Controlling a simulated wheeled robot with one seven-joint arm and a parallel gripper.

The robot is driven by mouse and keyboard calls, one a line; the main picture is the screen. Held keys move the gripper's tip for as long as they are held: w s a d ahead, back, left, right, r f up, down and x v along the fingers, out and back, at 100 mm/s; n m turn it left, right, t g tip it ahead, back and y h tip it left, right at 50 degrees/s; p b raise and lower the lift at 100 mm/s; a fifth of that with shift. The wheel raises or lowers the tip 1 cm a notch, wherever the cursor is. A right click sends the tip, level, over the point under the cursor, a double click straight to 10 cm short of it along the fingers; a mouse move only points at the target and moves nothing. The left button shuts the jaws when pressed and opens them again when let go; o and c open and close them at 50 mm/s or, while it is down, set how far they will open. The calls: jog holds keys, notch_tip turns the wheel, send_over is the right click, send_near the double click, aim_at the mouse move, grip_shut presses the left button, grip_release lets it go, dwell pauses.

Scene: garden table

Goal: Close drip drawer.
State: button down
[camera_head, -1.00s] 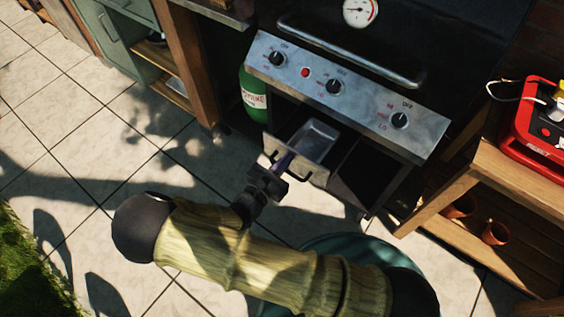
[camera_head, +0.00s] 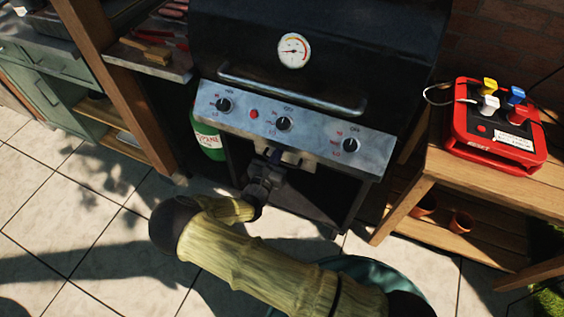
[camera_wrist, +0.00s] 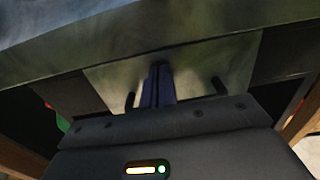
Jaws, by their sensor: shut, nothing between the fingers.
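The drip drawer's pale metal front (camera_head: 291,158) is under the grill's control panel, and its tray interior is out of sight. In the wrist view the drawer front (camera_wrist: 215,66) spans the middle below the panel's edge, with two dark handle posts (camera_wrist: 219,86) showing. My gripper (camera_head: 273,156) is shut and empty, in front of the drawer front. In the wrist view its fingers (camera_wrist: 159,70) point at the front between the handle posts and appear to touch it. I cannot tell whether the drawer front is fully flush.
The grill's control panel (camera_head: 300,131) overhangs the drawer. A green propane bottle (camera_head: 208,141) stands left of the opening. At right a wooden shelf unit (camera_head: 420,185) holds a red box (camera_head: 492,133) with coloured levers and small pots (camera_head: 461,222). Tiled floor lies open at left.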

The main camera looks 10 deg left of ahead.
jog(key=w, duration=0.4)
jog(key=shift+w+d, duration=0.1)
jog(key=shift+d, duration=0.3)
jog(key=shift+w+r, duration=0.2)
jog(key=shift+d, duration=0.1)
jog(key=shift+r, duration=0.1)
jog(key=shift+s+p, duration=0.2)
jog(key=shift+p, duration=0.15)
jog(key=s+a+p, duration=0.1)
jog(key=s+a, duration=0.1)
jog(key=s, duration=1.2)
jog(key=shift+a+f, duration=0.35)
jog(key=shift+d, duration=0.1)
